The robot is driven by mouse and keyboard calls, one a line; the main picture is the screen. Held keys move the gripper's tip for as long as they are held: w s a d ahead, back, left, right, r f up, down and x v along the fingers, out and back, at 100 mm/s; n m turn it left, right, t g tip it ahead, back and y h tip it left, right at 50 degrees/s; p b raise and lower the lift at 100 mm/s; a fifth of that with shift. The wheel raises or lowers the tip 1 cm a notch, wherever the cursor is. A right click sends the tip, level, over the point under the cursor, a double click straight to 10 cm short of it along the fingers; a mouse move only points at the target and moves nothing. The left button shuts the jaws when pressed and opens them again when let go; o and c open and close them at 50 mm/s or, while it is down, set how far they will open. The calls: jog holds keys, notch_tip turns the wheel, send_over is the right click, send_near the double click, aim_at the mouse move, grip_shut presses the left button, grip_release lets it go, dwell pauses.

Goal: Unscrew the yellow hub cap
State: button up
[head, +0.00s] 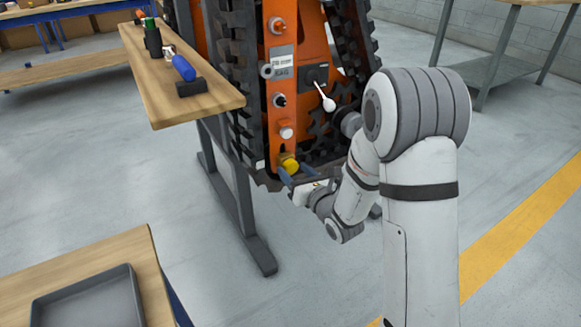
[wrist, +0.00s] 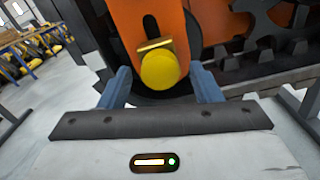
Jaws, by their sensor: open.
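The yellow hub cap (head: 290,166) sits on a brass fitting at the low end of the orange side plate (head: 283,95) of the tracked carrier. In the wrist view the cap (wrist: 160,70) shows as a round yellow face in the upper middle, with the brass fitting (wrist: 155,45) behind it. My gripper (head: 291,177) is at the cap in the head view. In the wrist view its two blue fingers (wrist: 162,82) are apart, one on each side of the cap, with gaps between them and the cap. I cannot tell how deep the cap lies between them.
Dark toothed tracks (head: 235,70) flank the orange plate. A white-knobbed lever (head: 328,103) sticks out above my gripper. A wooden shelf (head: 165,85) with a blue bottle (head: 183,67) is at upper left. A grey tray (head: 90,302) lies on a table at lower left.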

jog(key=m, duration=0.7)
jog(key=shift+m, duration=0.3)
jog(key=m, duration=0.6)
jog(key=shift+m, duration=0.3)
jog(key=m, duration=1.3)
